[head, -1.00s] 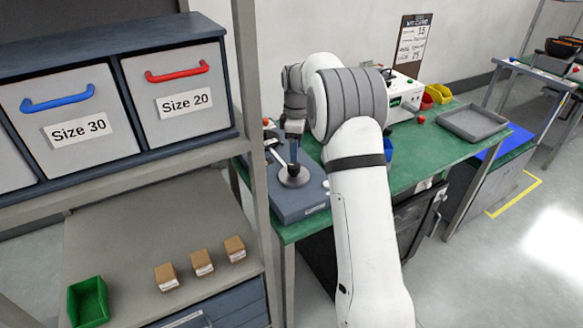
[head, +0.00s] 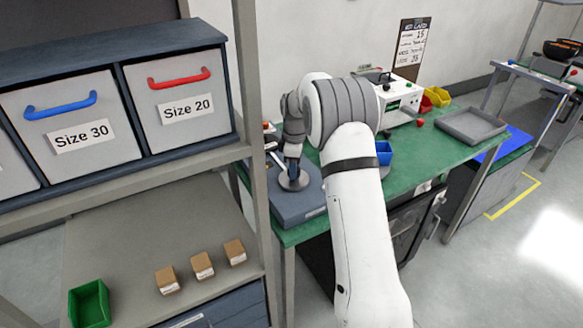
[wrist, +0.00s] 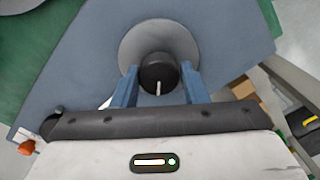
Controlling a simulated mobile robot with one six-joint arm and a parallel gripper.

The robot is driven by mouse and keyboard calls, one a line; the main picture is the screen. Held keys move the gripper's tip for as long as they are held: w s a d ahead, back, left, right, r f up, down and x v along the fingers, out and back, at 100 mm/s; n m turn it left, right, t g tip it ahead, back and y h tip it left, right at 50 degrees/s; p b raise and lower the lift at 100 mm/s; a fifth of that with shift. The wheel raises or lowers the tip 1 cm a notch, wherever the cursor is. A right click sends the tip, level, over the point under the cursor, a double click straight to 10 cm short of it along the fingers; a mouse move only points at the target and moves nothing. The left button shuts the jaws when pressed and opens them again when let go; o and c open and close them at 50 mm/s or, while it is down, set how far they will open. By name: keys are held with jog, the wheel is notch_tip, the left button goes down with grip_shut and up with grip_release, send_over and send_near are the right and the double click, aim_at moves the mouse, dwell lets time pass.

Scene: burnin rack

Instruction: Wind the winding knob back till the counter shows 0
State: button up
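The winding knob (wrist: 157,72) is black with a white pointer line, and stands on a round grey disc (wrist: 132,48) on a blue-grey unit. In the wrist view the pointer faces my gripper's body. My gripper (wrist: 160,78) has its two blue fingers on either side of the knob, seemingly touching its sides. In the head view my gripper (head: 292,170) points down at the disc (head: 294,184) on the unit (head: 301,209) at the near left of the green bench. The knob is hidden there by the fingers. The counter's reading is not visible.
The shelf post (head: 253,150) stands close left of the unit. A blue bin (head: 384,153), a white instrument (head: 400,100) and a grey tray (head: 471,125) are on the green bench (head: 430,158). An orange-red part (wrist: 27,147) shows at the wrist view's lower left.

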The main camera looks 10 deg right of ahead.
jog(key=c, duration=0.4)
jog(key=shift+a+f, duration=0.1)
jog(key=shift+a, duration=0.2)
jog(key=shift+c, duration=0.5)
jog(key=shift+d, duration=0.25)
jog(key=shift+d+m, duration=0.1)
jog(key=shift+m, duration=0.2)
jog(key=shift+f+m, duration=0.1)
jog(key=shift+m, duration=0.2)
